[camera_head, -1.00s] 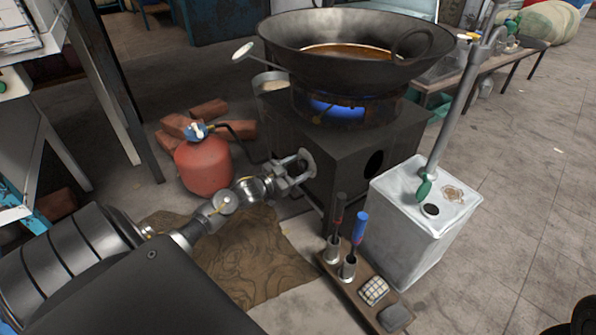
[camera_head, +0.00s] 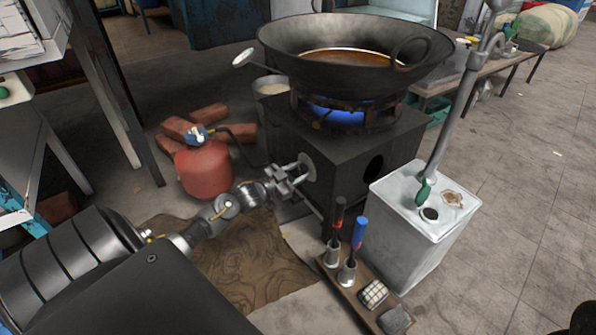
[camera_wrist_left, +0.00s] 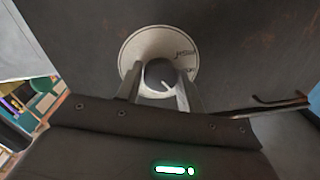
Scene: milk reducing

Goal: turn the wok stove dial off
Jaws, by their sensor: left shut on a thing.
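The wok stove (camera_head: 345,160) is a dark box with a blue flame (camera_head: 335,112) burning under the wok (camera_head: 350,55), which holds brown liquid. The stove dial is a dark round knob (camera_wrist_left: 159,74) with a light pointer mark, on a pale round plate (camera_wrist_left: 150,48) on the stove's front face. The plate also shows in the head view (camera_head: 306,166). My left gripper (camera_wrist_left: 158,90) is at the dial with a finger on each side of the knob, shut on it. In the head view my left gripper (camera_head: 290,178) partly covers the dial. My right gripper is not in view.
A red gas cylinder (camera_head: 204,168) stands left of the stove near bricks (camera_head: 208,117). A white metal can (camera_head: 415,225) stands right, with a wooden rack of tools (camera_head: 365,300) in front. A brown mat (camera_head: 245,262) lies under my left arm.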

